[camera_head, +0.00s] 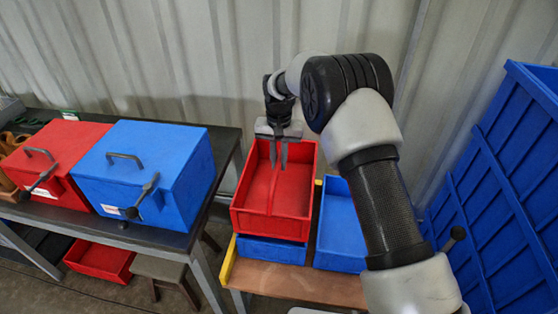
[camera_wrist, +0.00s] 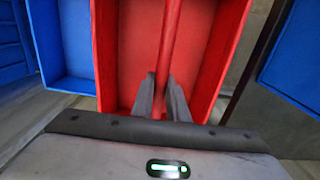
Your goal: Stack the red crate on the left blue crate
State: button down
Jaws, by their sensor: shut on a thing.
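The red crate (camera_head: 268,226) is an open box with a central bar along its length. In the head view it sits upright right over the left blue crate (camera_head: 270,251), whose front shows below it. The two look roughly lined up; I cannot tell whether they fully touch. My gripper (camera_head: 278,162) points down into the red crate, its fingers shut on the central bar. The wrist view shows the fingers (camera_wrist: 161,98) on either side of the bar of the red crate (camera_wrist: 205,60). The left blue crate's inside is hidden under the red crate.
The right blue crate (camera_head: 341,238) stands close beside, partly behind my arm, on a wooden bench (camera_head: 300,284). A table at left holds a blue box (camera_head: 150,165) and a red box (camera_head: 60,160) with handles. A large blue container (camera_head: 505,180) stands at right. A corrugated wall is behind.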

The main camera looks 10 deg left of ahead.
jog(key=shift+f+b, duration=1)
jog(key=shift+f, duration=0.85)
jog(key=c, duration=1.7)
grip_release()
jog(key=shift+o, duration=0.2)
jog(key=shift+f, duration=0.1)
notch_tip(320, 180, up, 18)
jog(key=p, duration=0.1)
jog(key=shift+f+p, duration=0.2)
jog(key=shift+p, duration=0.15)
